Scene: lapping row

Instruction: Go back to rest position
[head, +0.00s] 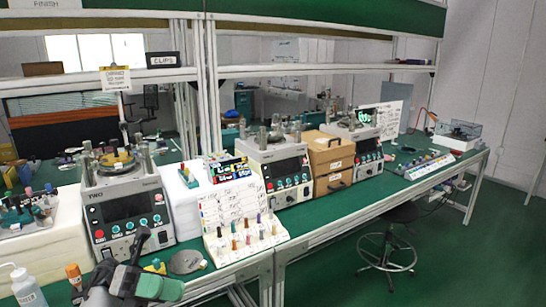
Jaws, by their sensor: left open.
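My left gripper (158,264) is low in the left part of the head view, over the front edge of the green bench. Its two dark grey-green fingers are spread apart, one pointing up and one to the right. Nothing is held between them. A small yellow item (156,267) shows behind the gap, on the bench. The gripper hides part of the bench edge. My right gripper is not in the view.
Lapping machines (127,208) stand along the green bench (340,207). Near the gripper are a white bottle (28,288), an orange-capped bottle (75,277), a round grey disc (186,262) and a rack of coloured pegs (246,240). A stool (387,250) stands on open floor at right.

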